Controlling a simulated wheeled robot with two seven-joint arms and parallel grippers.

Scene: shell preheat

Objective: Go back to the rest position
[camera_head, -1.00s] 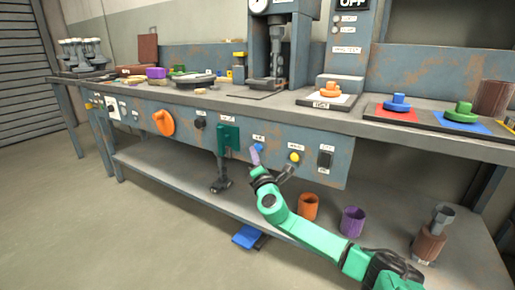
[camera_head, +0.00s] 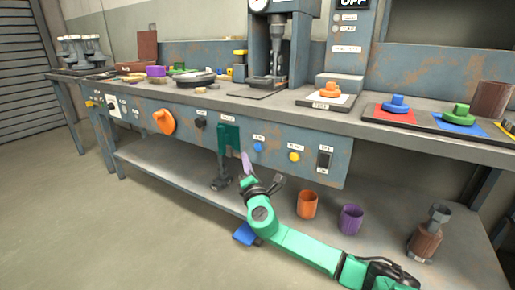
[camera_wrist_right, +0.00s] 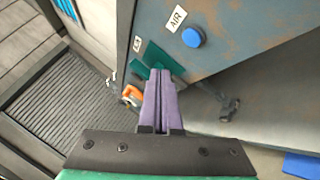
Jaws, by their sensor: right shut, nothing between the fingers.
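My right gripper (camera_head: 246,163) shows in the head view on the end of my green arm, in front of the bench's front panel. Its purple fingers, also seen in the right wrist view (camera_wrist_right: 160,100), are shut together with nothing between them. It is apart from the panel, left of and below the blue button (camera_head: 258,147). The blue button also shows in the wrist view (camera_wrist_right: 193,37) under an AIR label. My left gripper is in neither view.
The rusty workbench (camera_head: 330,115) carries a press (camera_head: 277,50) and colored parts. Its panel has a yellow button (camera_head: 293,157), an orange knob (camera_head: 163,121) and a green bracket (camera_head: 229,138). An orange cup (camera_head: 307,205) and a purple cup (camera_head: 350,219) stand on the lower shelf. Floor at left is clear.

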